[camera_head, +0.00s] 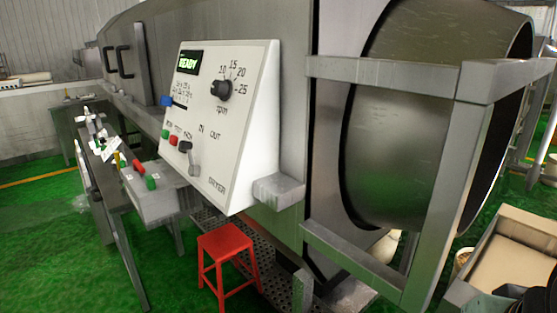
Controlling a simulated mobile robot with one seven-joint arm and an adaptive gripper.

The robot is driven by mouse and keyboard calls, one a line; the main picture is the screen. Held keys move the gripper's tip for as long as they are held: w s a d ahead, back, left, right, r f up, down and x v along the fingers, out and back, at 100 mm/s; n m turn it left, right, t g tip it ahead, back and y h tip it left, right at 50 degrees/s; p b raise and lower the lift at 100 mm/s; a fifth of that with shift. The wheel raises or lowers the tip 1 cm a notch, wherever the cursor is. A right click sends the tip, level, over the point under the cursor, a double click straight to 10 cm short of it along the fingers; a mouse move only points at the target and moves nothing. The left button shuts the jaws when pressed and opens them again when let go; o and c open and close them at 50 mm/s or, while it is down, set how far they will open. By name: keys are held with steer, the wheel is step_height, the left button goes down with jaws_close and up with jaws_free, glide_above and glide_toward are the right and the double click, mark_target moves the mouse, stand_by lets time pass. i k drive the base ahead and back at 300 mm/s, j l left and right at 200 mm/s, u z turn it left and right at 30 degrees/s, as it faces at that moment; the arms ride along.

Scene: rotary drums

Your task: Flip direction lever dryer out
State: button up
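The white dryer control panel (231,120) faces me, tilted, with "DRYER" printed near its lower right. Low on it is a small lever (192,162), with a dark upper part and a grey lower part pointing down. The "IN" and "OUT" labels are printed above and to the right of it. The lever's exact setting is hard to tell. A dark shape (534,300) cut off by the bottom right corner may be my gripper. It is far to the right of the panel, and I see no clear fingers.
A dark rpm knob (222,89), a "READY" display (189,62) and coloured buttons (172,140) share the panel. A large metal drum (411,130) in a steel frame (462,150) stands right. A red stool (227,250) stands below the panel. Left is a bench with levers (140,182).

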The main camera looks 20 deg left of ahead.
mark_target(194, 171)
steer(key=u, duration=1.65)
steer(key=j+z, duration=0.1)
steer(key=j, duration=0.25)
